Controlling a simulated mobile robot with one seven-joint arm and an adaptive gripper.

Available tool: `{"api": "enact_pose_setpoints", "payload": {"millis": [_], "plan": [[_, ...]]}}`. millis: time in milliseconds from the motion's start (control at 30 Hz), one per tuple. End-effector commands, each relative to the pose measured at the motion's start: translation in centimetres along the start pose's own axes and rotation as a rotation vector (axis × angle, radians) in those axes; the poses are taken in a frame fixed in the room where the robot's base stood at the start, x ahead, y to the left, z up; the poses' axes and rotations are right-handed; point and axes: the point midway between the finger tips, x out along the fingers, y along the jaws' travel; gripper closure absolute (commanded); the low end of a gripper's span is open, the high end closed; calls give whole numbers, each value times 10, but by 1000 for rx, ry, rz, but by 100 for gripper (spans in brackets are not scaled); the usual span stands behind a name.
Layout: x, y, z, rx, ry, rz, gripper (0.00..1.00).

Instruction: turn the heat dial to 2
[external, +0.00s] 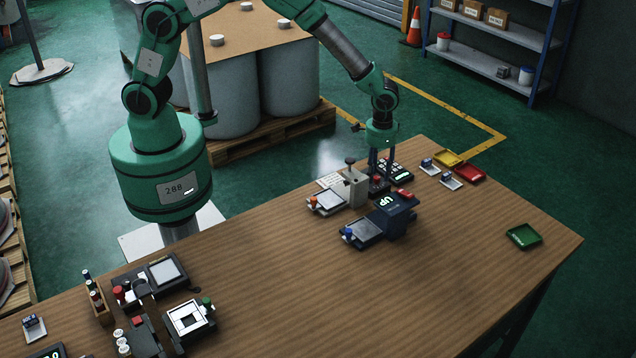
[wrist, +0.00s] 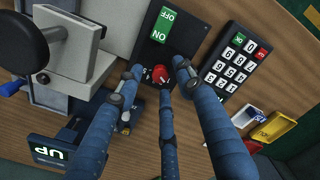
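The heat dial, a red knob (wrist: 160,74), sits on a black panel (wrist: 150,50) below a green ON/OFF switch (wrist: 160,25) in the wrist view. Small white marks show beside the dial; I cannot read its setting. My gripper (wrist: 158,78) has blue fingers pointing at the panel, spread around the dial, with gaps visible at its sides. I cannot tell whether any finger touches it. In the external view my gripper (external: 380,167) points straight down over the black panel, and the fingers partly hide the dial.
A keypad (wrist: 232,62) lies right of the panel. A grey press-like device (external: 355,187) stands close to its left. A dark device with a lit UP display (external: 388,207) is in front. Yellow (external: 447,158) and red (external: 470,173) trays lie to the right. The table's front middle is clear.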

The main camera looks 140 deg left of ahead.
Motion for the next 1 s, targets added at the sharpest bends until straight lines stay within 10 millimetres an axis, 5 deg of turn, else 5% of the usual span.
{"api": "enact_pose_setpoints", "payload": {"millis": [467,667,1000], "plan": [[8,0,0,0,0,0,63],[8,0,0,0,0,0,100],[8,0,0,21,0,0,100]]}}
